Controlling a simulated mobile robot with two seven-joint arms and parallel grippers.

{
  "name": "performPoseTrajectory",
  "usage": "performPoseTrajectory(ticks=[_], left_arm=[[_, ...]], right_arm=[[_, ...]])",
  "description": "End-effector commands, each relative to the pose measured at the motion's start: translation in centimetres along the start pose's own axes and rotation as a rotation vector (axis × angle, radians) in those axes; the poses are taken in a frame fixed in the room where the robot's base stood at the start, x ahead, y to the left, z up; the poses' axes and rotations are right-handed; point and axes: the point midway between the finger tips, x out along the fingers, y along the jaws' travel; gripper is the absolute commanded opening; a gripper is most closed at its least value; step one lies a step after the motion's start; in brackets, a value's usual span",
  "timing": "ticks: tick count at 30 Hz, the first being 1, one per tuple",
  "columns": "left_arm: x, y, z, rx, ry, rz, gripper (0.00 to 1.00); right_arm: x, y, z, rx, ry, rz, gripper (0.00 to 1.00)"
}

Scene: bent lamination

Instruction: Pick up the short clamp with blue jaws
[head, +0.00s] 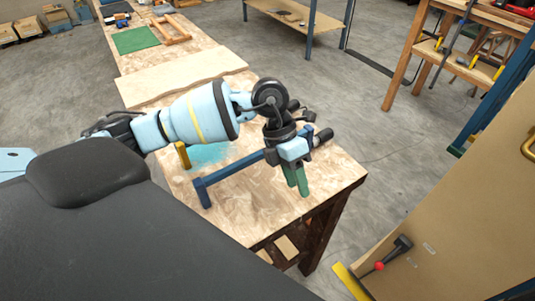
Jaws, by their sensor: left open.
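The short clamp with blue jaws (236,172) lies on the near end of the wooden workbench (250,212). I cannot tell whether the fingers touch the clamp. A yellow jaw-like block (183,155) stands just behind the blue jaw, partly hidden by my arm. My right gripper is out of view.
A pale board (180,78) lies across the bench behind my arm. A green mat (135,40) and wooden frame (172,29) lie farther back. At the right, a brown panel (465,200) stands near a black-handled tool (395,252). Bare bench shows in front of the clamp.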

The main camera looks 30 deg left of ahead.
Motion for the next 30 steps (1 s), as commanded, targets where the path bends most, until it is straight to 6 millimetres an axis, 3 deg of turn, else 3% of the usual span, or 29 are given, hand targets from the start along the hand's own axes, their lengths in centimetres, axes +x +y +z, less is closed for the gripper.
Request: performPoseTrajectory(ticks=[1,3,6,11,17,25,30], left_arm=[[-2.0,2.1,0.1,-0.008,0.012,0.111,0.42],[-4.5,4.5,0.0,-0.03,0.03,0.245,0.42],[-7.5,6.9,-0.3,-0.063,0.048,0.387,0.42],[-10.0,8.6,-0.7,-0.1,0.06,0.498,0.42],[-10.3,8.8,-0.8,-0.106,0.063,0.512,0.42],[-8.2,9.9,-1.0,-0.104,0.063,0.509,0.42],[-7.9,10.0,-1.0,-0.103,0.062,0.509,0.42]], right_arm=[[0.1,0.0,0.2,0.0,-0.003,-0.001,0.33],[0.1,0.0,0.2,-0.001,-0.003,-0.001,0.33],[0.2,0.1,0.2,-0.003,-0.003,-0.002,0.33],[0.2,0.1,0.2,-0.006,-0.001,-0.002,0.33],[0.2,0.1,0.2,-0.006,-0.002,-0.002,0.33],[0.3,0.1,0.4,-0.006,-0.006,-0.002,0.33],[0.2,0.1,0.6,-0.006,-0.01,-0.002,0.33]])
